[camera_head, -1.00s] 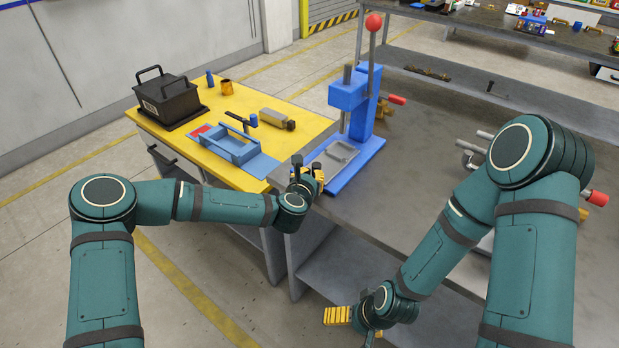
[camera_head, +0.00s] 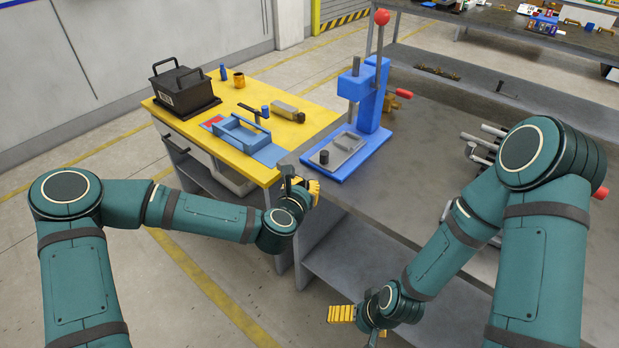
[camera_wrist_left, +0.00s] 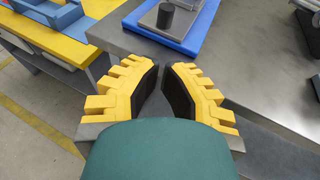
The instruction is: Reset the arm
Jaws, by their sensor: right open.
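My left gripper (camera_head: 303,186) is at the front left corner of the grey bench, just in front of the blue press base. In the left wrist view, its two yellow fingers with dark pads (camera_wrist_left: 162,68) lean towards each other with a narrow gap between the tips and nothing between them. My right gripper (camera_head: 350,318) hangs low in front of the bench, open, with its yellow finger pointing left. Its far finger is mostly hidden. A dark cylinder (camera_head: 323,157) stands on a grey plate on the press base; it also shows in the left wrist view (camera_wrist_left: 165,15).
The blue press (camera_head: 371,95) with a red-knobbed lever stands on the grey bench (camera_head: 430,180). The yellow table (camera_head: 285,85) at left holds a black box (camera_head: 182,92), a blue fixture (camera_head: 240,133) and small parts. Metal rods lie on the bench near my right arm.

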